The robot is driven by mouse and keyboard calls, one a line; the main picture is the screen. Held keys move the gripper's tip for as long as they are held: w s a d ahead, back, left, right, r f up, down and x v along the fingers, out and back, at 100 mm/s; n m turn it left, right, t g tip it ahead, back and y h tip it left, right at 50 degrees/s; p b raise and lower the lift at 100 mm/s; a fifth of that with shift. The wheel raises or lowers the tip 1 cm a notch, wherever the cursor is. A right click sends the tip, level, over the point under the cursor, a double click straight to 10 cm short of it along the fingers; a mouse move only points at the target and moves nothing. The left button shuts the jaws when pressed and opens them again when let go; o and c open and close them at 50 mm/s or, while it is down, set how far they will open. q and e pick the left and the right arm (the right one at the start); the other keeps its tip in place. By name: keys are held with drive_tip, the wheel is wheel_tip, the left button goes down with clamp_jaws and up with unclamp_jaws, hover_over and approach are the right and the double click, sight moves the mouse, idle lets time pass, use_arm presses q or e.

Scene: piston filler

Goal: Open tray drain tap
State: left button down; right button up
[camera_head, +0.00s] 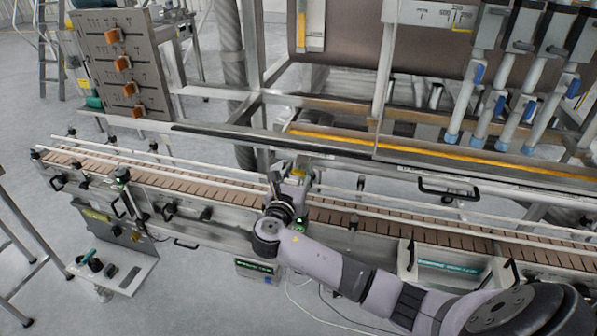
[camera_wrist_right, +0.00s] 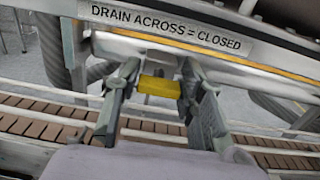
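The drain tap's yellow handle (camera_wrist_right: 160,87) lies crosswise below the tray edge in the right wrist view. A label (camera_wrist_right: 172,27) above it reads "DRAIN ACROSS = CLOSED". My right gripper (camera_wrist_right: 159,80) is open, with one finger at each end of the handle. I cannot tell whether the fingers touch it. In the head view my right gripper (camera_head: 288,178) reaches over the conveyor to the tray's underside, where a little yellow (camera_head: 299,172) shows beside it. The tap body is mostly hidden. My left gripper is not in view.
The conveyor (camera_head: 400,222) with its pale guide rails runs below my right arm. The tray edge with a yellow strip (camera_head: 400,147) is just above the gripper. Filler nozzles (camera_head: 490,110) hang at the right. A panel with orange knobs (camera_head: 122,63) stands at the left.

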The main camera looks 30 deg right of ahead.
drive_tip(key=c, duration=0.7)
drive_tip(key=m+b, duration=0.1)
drive_tip(key=m, duration=0.3)
drive_tip(key=shift+f, duration=0.15)
drive_tip(key=m+b, duration=0.2)
drive_tip(key=m, duration=0.1)
drive_tip(key=shift+s+d+f+m, duration=0.1)
drive_tip(key=shift+m, duration=0.2)
drive_tip(key=m+b, duration=0.4)
drive_tip(key=m, duration=0.1)
drive_tip(key=shift+f, duration=0.1)
drive_tip(key=m+b, duration=0.2)
drive_tip(key=m, duration=0.1)
drive_tip(key=shift+m+b, duration=0.8)
drive_tip(key=shift+m, duration=0.3)
